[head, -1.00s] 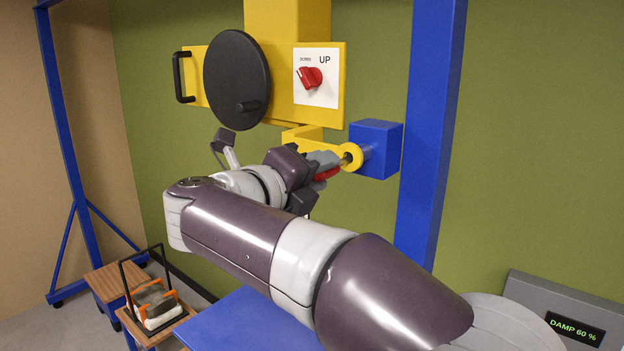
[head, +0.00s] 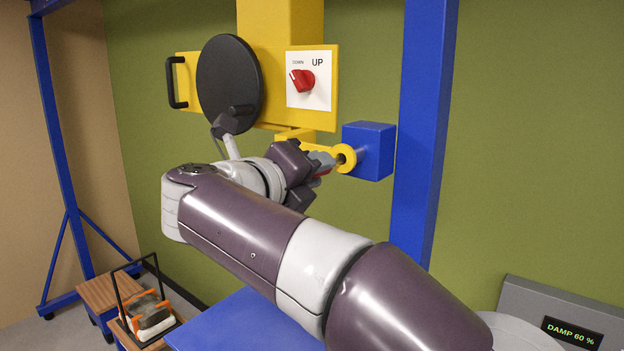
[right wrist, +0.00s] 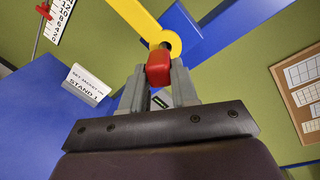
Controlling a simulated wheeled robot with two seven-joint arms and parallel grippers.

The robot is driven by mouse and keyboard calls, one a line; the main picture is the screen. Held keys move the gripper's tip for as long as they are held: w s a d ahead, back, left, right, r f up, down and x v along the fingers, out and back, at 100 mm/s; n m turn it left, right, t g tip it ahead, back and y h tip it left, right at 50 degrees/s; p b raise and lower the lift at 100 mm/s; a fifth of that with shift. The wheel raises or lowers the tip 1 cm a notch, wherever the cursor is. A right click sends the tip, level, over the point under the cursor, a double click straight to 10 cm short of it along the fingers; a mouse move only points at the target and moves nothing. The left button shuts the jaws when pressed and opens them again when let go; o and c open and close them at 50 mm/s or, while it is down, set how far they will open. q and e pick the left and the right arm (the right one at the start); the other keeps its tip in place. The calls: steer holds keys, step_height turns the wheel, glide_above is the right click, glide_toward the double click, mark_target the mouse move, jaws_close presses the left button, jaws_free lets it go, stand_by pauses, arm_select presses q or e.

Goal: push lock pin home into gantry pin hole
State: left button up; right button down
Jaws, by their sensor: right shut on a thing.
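My right gripper (head: 322,165) is shut on the red head of the lock pin, which shows between the two grey fingers in the right wrist view (right wrist: 159,67). The yellow gantry arm ends in a ring (head: 346,158) just in front of the fingertips. A metal shaft shows between the ring and the blue block (head: 375,150) on the blue post. The pin points at the ring; how deep it sits is hidden by the fingers and red head. My left gripper is not in view.
A black handwheel (head: 230,84) and a yellow panel with a red UP/DOWN knob (head: 302,80) are above my right wrist. The blue gantry post (head: 425,130) stands right of the block. A blue tabletop (head: 235,320) lies below my arm.

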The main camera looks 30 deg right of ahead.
steer(key=shift+w+f+m+h+b, duration=0.1)
steer(key=shift+m+h+b, duration=0.15)
steer(key=shift+m+b, duration=0.85)
steer(key=shift+s+f+m+h+b, duration=0.15)
steer(key=shift+m+b, duration=0.4)
steer(key=shift+b, duration=1.1)
steer(key=shift+w+f+m+h+b, duration=0.15)
steer(key=shift+m+h+b, duration=0.15)
steer(key=shift+m+b, duration=0.8)
steer(key=shift+b, duration=0.45)
steer(key=shift+d, duration=0.3)
steer(key=shift+a, duration=0.1)
steer(key=shift+b, duration=0.45)
steer(key=shift+r, duration=0.1)
steer(key=shift+w+h, duration=0.1)
steer(key=shift+h, duration=0.2)
steer(key=shift+x, duration=1)
